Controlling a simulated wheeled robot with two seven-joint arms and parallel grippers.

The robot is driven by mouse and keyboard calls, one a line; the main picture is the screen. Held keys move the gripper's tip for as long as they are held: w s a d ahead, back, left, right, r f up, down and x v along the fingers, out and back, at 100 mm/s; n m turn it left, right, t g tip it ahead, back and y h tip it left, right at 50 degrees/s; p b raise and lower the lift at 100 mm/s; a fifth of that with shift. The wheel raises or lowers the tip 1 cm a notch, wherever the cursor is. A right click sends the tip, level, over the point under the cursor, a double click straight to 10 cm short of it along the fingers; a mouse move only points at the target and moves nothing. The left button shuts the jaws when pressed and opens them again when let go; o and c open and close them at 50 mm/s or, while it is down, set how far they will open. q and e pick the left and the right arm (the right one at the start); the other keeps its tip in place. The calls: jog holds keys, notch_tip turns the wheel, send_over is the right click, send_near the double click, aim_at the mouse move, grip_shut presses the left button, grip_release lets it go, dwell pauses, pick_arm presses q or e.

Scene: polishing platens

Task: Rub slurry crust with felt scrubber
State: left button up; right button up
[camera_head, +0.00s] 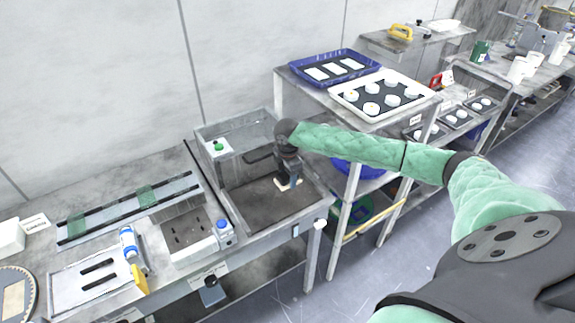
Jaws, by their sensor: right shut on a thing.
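My right arm, in a green sleeve, reaches in from the right over an open metal basin (240,207). My right gripper (288,177) points down inside the basin and is shut on a small pale block, which looks like the felt scrubber (283,187). The scrubber is low, at or just above the brown-grey basin floor; I cannot tell whether it touches. The slurry crust cannot be clearly told apart from the stained floor. My left gripper is not in view.
A bench left of the basin holds a blue-and-white bottle (130,243), a yellow item (139,278) and a white plate (70,290). A rack at right carries a blue tray (296,62) and a white tray (340,100) of round pads. The basin's front floor is clear.

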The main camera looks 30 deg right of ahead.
jog(key=shift+d+r, duration=0.15)
jog(key=shift+r, duration=1.4)
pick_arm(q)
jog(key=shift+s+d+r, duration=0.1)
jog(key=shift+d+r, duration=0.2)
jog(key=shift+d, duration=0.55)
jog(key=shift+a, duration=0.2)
